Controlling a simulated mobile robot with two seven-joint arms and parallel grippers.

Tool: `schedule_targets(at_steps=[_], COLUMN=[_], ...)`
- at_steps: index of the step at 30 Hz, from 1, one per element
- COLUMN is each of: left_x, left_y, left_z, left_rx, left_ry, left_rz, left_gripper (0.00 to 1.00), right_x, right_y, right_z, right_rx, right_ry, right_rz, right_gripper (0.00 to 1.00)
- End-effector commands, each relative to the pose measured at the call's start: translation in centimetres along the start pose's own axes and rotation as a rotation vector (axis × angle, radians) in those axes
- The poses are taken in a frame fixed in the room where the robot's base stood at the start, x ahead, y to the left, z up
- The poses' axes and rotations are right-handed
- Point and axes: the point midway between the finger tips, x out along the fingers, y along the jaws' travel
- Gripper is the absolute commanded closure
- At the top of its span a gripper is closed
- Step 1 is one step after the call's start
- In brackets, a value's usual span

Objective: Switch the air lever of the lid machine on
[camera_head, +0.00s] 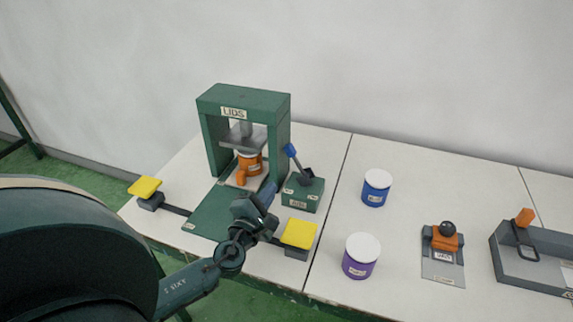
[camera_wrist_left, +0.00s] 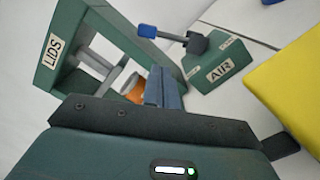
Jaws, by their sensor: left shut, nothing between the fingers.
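The green lid machine (camera_head: 281,122), marked LIDS, stands at the back left of the table; its frame also shows in the left wrist view (camera_wrist_left: 45,72). The green air box (camera_head: 302,199) sits at its right front, marked AIR in the left wrist view (camera_wrist_left: 222,70). Its dark lever with a blue tip (camera_head: 291,150) leans left, toward the machine frame; the tip also shows in the left wrist view (camera_wrist_left: 148,31). My left gripper (camera_head: 268,192) is shut and empty, just left of the air box and below the lever tip. My right gripper is out of view.
An orange pot (camera_head: 249,168) stands under the press. Yellow pads (camera_head: 145,187) and (camera_head: 299,234) flank the machine's front. A blue pot (camera_head: 376,188) and a purple pot (camera_head: 360,258) stand to the right, with a grey device (camera_head: 443,266) beyond. Table between is clear.

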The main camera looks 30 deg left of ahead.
Motion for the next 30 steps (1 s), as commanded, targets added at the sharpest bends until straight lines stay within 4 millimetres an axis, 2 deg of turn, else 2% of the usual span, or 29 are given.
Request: schedule_targets(at_steps=[8, 21, 25, 30], left_x=[0.8, 8.2, 9.5, 10.0], left_y=[0.0, -0.1, -0.1, -0.1], left_z=[0.0, 0.1, 0.0, 0.0], left_rx=[-0.003, -0.004, -0.003, -0.003], left_ry=[0.000, 0.000, 0.000, 0.000], left_rz=[0.001, 0.001, 0.000, -0.001], left_gripper=[1.00, 1.00, 1.00, 1.00], right_x=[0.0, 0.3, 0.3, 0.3], right_y=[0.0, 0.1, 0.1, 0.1], right_z=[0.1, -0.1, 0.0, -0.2], right_rx=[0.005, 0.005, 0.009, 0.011], right_ry=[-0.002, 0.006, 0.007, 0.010], right_rz=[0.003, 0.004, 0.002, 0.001], right_gripper=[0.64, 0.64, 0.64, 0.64])
